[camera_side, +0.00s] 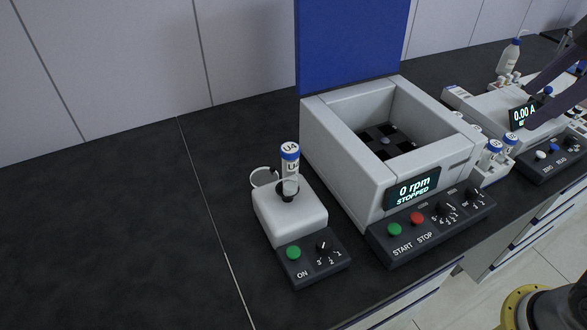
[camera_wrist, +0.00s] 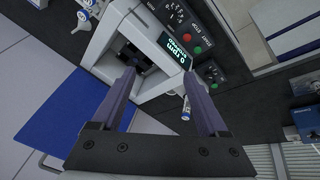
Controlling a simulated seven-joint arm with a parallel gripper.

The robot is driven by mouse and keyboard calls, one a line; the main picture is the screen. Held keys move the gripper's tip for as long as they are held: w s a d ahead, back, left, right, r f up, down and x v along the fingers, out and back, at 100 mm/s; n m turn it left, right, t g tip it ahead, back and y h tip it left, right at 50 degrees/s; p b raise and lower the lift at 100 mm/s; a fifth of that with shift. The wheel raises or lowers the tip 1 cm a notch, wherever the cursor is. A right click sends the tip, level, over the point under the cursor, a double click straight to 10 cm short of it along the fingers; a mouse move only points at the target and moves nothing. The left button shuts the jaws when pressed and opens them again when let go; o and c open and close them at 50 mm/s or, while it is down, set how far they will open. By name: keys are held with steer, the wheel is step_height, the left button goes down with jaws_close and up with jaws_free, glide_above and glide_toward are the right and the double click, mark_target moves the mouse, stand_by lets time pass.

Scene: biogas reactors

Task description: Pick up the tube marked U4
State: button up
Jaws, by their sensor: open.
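The tube marked U4 (camera_side: 291,165) has a blue-ringed white cap and stands upright on the small white mixer (camera_side: 290,217) in the side view. A white ring-shaped part is beside it. The right finger partly hides the mixer in the wrist view.
A white centrifuge (camera_side: 335,145) with an open chamber and a blue raised lid (camera_side: 348,45) stands right of the mixer. Its display reads 0 rpm, STOPPED. Other tubes (camera_side: 494,149) stand farther right. The bench left of the mixer is clear.

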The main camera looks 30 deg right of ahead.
steer(key=w+a+r+n+g, duration=0.1)
steer(key=w+a+r+n, duration=0.25)
steer(key=w, duration=0.25)
steer(key=n+g, duration=0.4)
steer(key=n, duration=0.4)
glide_above(294, 148)
step_height(294, 148, down, 12)
steer(key=shift+r, duration=0.25)
steer(key=shift+m, duration=0.25)
step_height(294, 148, down, 7)
steer(key=shift+r, duration=0.1)
steer(key=shift+w+a+f, duration=0.1)
steer(key=shift+a+f, duration=0.05)
steer(key=shift+f, duration=1.45)
steer(key=shift+w+a+f, duration=0.1)
steer(key=shift+a+f, duration=0.05)
steer(key=shift+f, duration=1.45)
steer(key=shift+c, duration=0.4)
